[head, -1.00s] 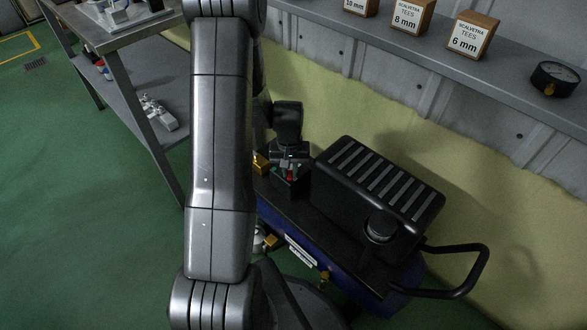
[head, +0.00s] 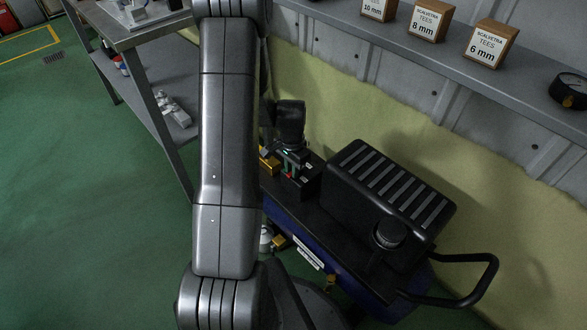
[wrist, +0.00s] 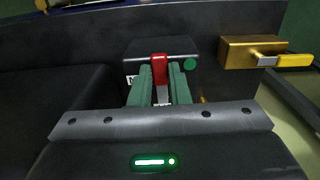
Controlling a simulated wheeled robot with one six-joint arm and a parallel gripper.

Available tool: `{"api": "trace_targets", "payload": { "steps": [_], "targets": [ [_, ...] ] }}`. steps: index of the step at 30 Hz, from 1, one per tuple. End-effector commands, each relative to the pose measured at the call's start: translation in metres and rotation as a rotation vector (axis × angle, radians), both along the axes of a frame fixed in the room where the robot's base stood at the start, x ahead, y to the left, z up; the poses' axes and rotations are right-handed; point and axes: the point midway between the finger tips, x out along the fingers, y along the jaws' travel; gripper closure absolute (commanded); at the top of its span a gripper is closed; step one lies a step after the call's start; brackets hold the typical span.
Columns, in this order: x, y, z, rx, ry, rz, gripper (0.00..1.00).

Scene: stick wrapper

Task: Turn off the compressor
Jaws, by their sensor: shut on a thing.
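The compressor (head: 385,190) is a black ribbed unit on a dark blue tank at the lower right of the head view. A black switch box (wrist: 133,53) on it carries a red lever (wrist: 159,66) and a round green button or light (wrist: 190,64). My gripper (wrist: 161,88) has green fingers, one on each side of the red lever, shut on it. The lever stands upright in the wrist view, its lower part pale between the fingers. In the head view my gripper (head: 291,161) is at the switch box, small and partly dark, with a bit of red showing.
A brass valve with a yellow handle (wrist: 285,60) sits right of the switch box. A black curved handle (head: 490,280) sticks out from the compressor. A wall shelf (head: 455,72) with labelled boxes and a gauge runs behind. A metal bench (head: 150,92) stands left; green floor is open.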

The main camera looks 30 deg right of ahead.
Motion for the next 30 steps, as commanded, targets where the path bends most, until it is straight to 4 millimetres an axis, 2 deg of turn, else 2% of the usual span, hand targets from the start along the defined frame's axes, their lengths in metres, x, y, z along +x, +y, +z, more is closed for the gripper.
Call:
{"api": "trace_targets", "payload": {
  "steps": [17, 18, 21, 30],
  "targets": [
    [0.0022, -0.0001, 0.0005, -0.001, -0.002, -0.033, 1.0],
    [0.0022, -0.0001, 0.0005, -0.001, -0.002, -0.033, 0.8],
    [0.0021, 0.0, 0.0004, -0.001, -0.002, -0.032, 0.62],
    [0.0017, 0.0001, 0.0019, -0.001, -0.001, -0.032, 0.62]
  ]
}}
